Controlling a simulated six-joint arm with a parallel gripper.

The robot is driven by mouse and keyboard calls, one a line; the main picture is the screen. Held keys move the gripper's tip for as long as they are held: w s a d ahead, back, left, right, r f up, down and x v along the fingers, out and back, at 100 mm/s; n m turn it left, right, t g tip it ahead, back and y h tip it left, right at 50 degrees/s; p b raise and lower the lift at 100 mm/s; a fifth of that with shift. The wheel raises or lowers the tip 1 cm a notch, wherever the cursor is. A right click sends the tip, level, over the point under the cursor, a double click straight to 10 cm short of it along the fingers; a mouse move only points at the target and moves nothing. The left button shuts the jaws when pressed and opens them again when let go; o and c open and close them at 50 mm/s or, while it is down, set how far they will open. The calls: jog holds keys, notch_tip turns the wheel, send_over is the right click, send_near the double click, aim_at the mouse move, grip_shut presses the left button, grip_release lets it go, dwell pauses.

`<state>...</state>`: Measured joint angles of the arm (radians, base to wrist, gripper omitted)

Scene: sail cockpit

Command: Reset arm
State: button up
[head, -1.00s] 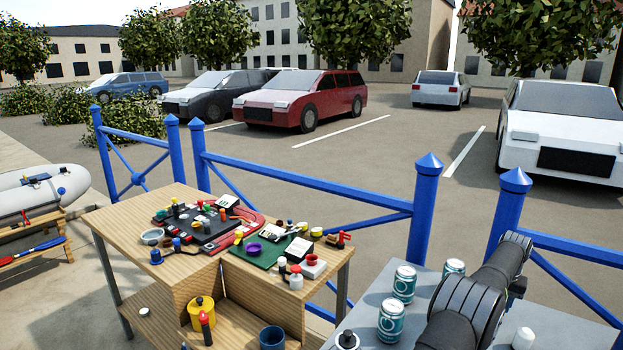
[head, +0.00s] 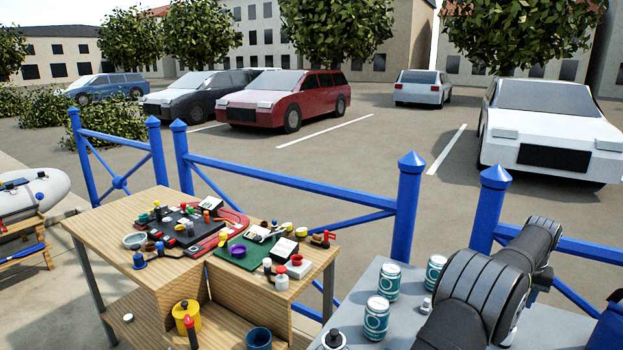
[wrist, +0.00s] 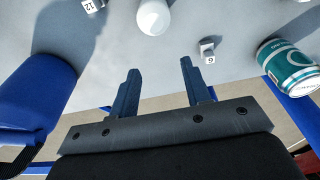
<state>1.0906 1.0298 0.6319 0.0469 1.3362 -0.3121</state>
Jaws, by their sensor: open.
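My gripper (wrist: 157,88) shows in the wrist view with its two dark fingers apart and nothing between them. It is above a grey table (wrist: 195,20). A white rounded object (wrist: 153,16) lies past the fingertips, near the top of the picture. In the head view my dark arm crosses the grey table (head: 405,335) at the lower right, and the gripper itself does not show there.
Teal cans (head: 376,318) stand on the grey table left of my arm; one can (wrist: 287,66) shows in the wrist view. Small numbered blocks (wrist: 207,48) lie nearby. A blue object (wrist: 38,100) is close at left. A blue railing (head: 408,210) runs behind.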

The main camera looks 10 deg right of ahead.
jog(key=s+a+m, duration=0.1)
jog(key=s+a, duration=0.4)
jog(key=a, duration=0.3)
jog(key=s+a, duration=0.4)
jog(key=a, duration=0.4)
jog(key=w+a+f, duration=0.1)
jog(key=w+f, duration=0.2)
jog(key=w, duration=0.3)
jog(key=shift+f, duration=0.25)
jog(key=shift+s+a, duration=0.1)
